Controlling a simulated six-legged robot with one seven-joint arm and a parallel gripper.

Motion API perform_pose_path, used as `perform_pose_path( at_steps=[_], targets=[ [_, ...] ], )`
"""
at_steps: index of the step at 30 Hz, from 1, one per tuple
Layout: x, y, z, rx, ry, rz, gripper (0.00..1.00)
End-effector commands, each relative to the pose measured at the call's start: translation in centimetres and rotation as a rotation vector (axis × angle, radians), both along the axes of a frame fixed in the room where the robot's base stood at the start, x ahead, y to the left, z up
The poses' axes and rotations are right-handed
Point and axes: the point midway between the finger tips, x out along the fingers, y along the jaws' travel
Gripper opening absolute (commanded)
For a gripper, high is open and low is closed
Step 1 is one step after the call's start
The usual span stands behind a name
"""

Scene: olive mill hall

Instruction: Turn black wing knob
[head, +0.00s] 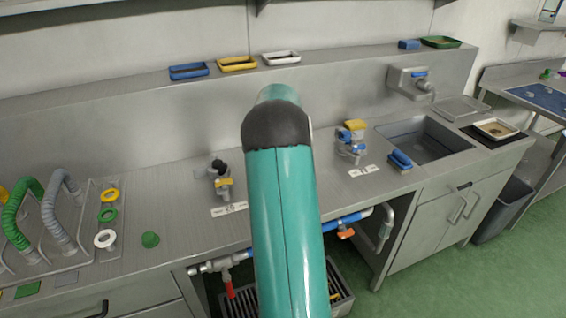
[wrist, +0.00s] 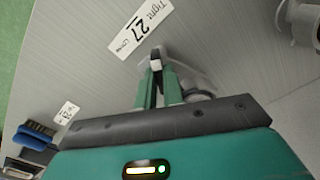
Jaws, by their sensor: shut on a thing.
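In the wrist view, my gripper (wrist: 157,74) has its two green fingers closed on a small dark knob (wrist: 155,55), which shows between the fingertips. It appears to be the black wing knob. Most of it and its fitting are hidden by the fingers. In the head view my teal arm covers this spot, so neither the gripper nor the knob shows there.
A blue brush (head: 400,159) lies by the sink. Trays (head: 237,64) line the back ledge.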

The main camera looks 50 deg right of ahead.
Motion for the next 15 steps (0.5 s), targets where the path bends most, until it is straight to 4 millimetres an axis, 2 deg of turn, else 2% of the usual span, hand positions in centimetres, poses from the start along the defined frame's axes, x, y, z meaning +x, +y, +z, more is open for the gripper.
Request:
perform_pose_path(
  at_steps=[15],
  targets=[
    [0.16, -0.04, 0.16, -0.004, -0.004, -0.489, 0.00]
  ],
)
